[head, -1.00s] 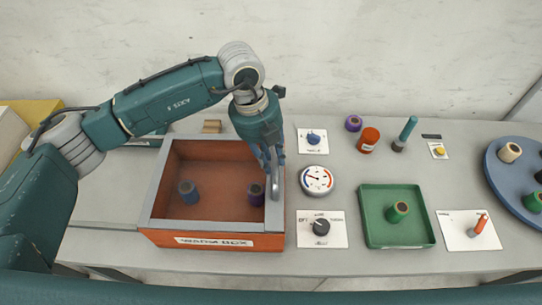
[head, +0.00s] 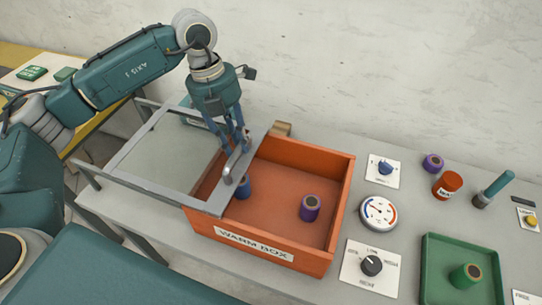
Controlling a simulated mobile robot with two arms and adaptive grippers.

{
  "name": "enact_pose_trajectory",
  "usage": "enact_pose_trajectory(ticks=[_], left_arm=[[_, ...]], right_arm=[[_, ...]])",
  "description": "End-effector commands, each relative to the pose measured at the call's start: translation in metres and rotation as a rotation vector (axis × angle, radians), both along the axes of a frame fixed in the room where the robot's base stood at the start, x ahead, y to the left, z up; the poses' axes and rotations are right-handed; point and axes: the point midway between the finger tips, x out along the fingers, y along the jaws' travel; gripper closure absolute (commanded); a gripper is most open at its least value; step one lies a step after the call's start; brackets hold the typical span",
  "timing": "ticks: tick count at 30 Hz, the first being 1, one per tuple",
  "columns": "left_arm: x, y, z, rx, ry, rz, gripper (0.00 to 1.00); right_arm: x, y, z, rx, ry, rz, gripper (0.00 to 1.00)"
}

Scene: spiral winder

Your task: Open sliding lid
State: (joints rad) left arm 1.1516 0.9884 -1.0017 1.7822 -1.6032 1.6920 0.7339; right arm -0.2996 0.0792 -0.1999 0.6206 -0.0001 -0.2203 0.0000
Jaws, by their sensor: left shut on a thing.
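The orange warm box (head: 262,247) stands on the table, its right part uncovered. Its sliding lid (head: 125,155), a grey frame with a clear pane, reaches far out past the box's left side. The lid's right bar, with the metal handle (head: 236,163), lies across the left part of the box. My left gripper (head: 237,146) is shut on the handle, pointing down. Inside the box stand a purple spool (head: 310,208) in the open part and a blue spool (head: 243,188) partly hidden by the lid's bar and handle. My right gripper is not in view.
Right of the box are a dial gauge (head: 379,212), a black knob (head: 371,266) on a white plate, a blue knob (head: 385,168) and a green tray (head: 432,290) holding a green spool (head: 466,276). A tan block (head: 282,129) sits behind the box.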

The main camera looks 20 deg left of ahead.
Motion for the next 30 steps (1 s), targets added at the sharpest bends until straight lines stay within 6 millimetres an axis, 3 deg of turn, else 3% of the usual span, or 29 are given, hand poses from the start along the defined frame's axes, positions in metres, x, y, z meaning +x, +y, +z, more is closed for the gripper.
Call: enact_pose_trajectory(ticks=[3,9,25,26,28,30], left_arm=[[0.001,0.028,-0.001,0.000,-0.001,0.005,1.00],[0.001,0.055,0.000,-0.001,-0.002,0.002,1.00],[0.001,0.065,0.001,-0.001,-0.002,0.000,1.00],[0.001,0.065,0.001,-0.001,-0.002,0.000,0.72],[0.001,0.065,0.001,-0.001,-0.002,0.000,0.58],[0.001,0.065,0.001,-0.001,-0.002,0.000,0.57]], right_arm=[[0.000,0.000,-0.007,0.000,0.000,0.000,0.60],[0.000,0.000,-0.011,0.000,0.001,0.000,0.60],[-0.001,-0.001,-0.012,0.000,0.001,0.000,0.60],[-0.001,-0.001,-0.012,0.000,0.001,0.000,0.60],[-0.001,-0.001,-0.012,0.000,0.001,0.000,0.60],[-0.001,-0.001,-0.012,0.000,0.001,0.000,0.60]])
